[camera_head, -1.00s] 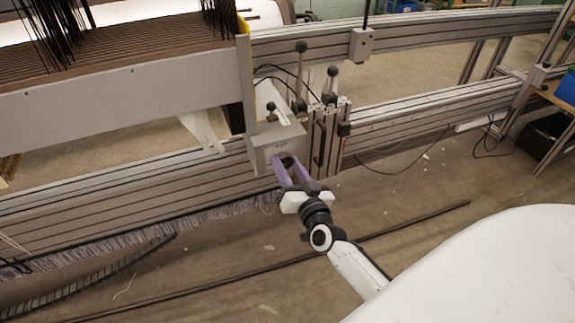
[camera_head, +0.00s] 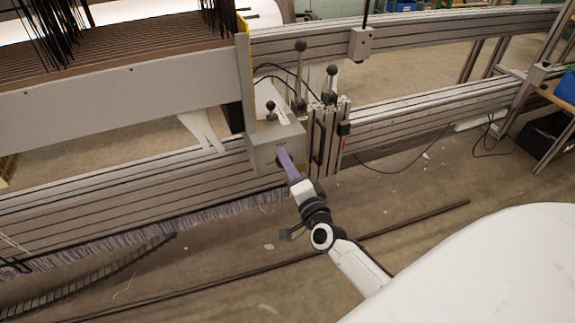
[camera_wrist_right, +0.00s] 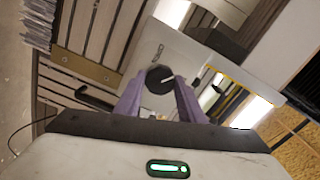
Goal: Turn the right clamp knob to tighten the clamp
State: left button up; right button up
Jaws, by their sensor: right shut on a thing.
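The clamp knob (camera_wrist_right: 160,79) is a round black knob with a white pointer line, on the front of a grey clamp box (camera_head: 262,143). In the head view the knob is hidden behind my right gripper (camera_head: 281,155). The purple fingers of my right gripper (camera_wrist_right: 160,95) are shut on the knob, one on each side of it in the right wrist view. The gripper is rolled so that its fingers overlap in the head view. My left gripper is in neither view.
Black ball-topped levers (camera_head: 300,70) stand just behind the box. A vertical bracket (camera_head: 327,135) is close on its right. The slatted metal beam (camera_head: 420,118) runs behind. A long dark bar (camera_head: 420,217) lies on the floor. Floor in front is mostly clear.

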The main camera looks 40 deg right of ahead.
pick_arm(q)
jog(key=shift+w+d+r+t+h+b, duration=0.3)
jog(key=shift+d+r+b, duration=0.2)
jog(key=shift+b, duration=0.1)
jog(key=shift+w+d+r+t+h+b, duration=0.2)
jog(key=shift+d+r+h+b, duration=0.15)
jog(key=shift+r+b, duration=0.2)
pick_arm(e)
jog(key=shift+f+m, duration=0.2)
jog(key=shift+m, duration=4.8)
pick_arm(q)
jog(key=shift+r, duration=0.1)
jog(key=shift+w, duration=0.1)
pick_arm(e)
jog(key=o, duration=1)
jog(key=shift+o, duration=0.2)
jog(key=shift+r, duration=0.1)
